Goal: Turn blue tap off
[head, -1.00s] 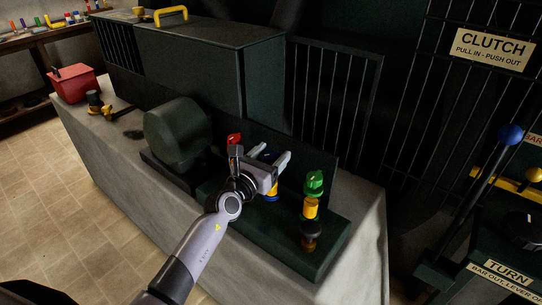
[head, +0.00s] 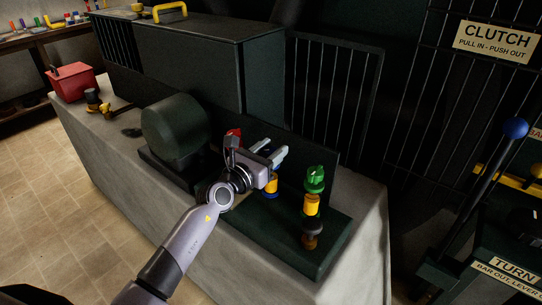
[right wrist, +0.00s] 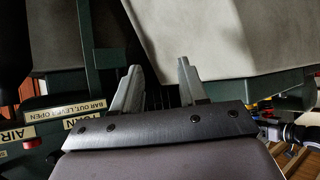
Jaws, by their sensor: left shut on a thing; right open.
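The blue tap (head: 271,185) stands in the middle of a row of taps on the dark green base, with a yellow body and a blue collar below. Its handle is mostly hidden by my left gripper (head: 277,153), with a little blue showing between the fingers. The left gripper is shut on that handle. My right gripper (right wrist: 157,75) shows only in the right wrist view; its two grey fingers are apart with nothing between them.
The green tap (head: 314,180) stands right of the blue one. The red tap (head: 233,136) is close on the left, partly behind my gripper. A dark rounded housing (head: 176,132) sits further left. A blue-knobbed lever (head: 515,128) stands at far right.

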